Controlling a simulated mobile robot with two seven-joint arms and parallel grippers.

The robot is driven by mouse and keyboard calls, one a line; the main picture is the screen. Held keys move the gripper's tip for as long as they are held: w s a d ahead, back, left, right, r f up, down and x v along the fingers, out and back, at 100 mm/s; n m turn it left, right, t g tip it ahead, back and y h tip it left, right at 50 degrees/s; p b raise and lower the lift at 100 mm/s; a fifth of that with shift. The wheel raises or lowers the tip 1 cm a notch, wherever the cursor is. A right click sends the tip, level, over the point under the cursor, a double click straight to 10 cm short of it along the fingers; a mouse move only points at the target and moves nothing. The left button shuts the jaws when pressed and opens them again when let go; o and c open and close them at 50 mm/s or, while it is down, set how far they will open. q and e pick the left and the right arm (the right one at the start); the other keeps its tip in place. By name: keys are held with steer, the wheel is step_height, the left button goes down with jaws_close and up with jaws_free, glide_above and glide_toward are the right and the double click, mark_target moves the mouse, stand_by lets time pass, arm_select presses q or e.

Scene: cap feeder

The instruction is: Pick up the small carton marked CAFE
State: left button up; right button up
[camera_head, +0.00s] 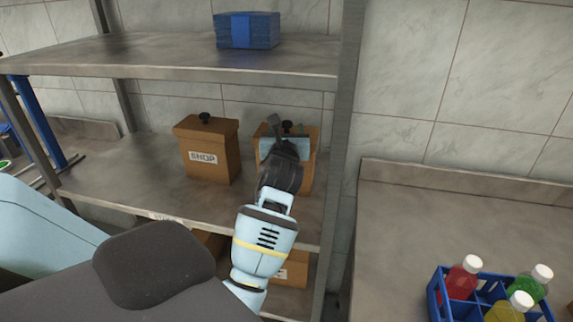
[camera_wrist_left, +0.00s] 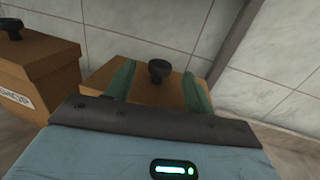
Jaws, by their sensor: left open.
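A brown carton with a black knob on its lid (camera_head: 308,168) stands upright at the right end of the middle shelf. My left gripper (camera_head: 287,134) is at this carton and hides most of its front, so I cannot read its label. In the left wrist view, the open fingers are on either side of the carton's knob (camera_wrist_left: 158,70), above the lid (camera_wrist_left: 147,95). I cannot tell whether they touch the carton. No CAFE marking is readable in either view. My right gripper is not in view.
A carton marked SHOP (camera_head: 208,150) stands to the left on the middle shelf (camera_head: 110,185). Partly hidden cartons (camera_head: 296,268) sit on the shelf below. A blue stack (camera_head: 247,30) lies on the top shelf. A blue crate (camera_head: 443,300) with bottles stands on the right counter.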

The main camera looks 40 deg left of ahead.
arm_select(q)
steer(key=shift+x, duration=1.05)
jaws_close()
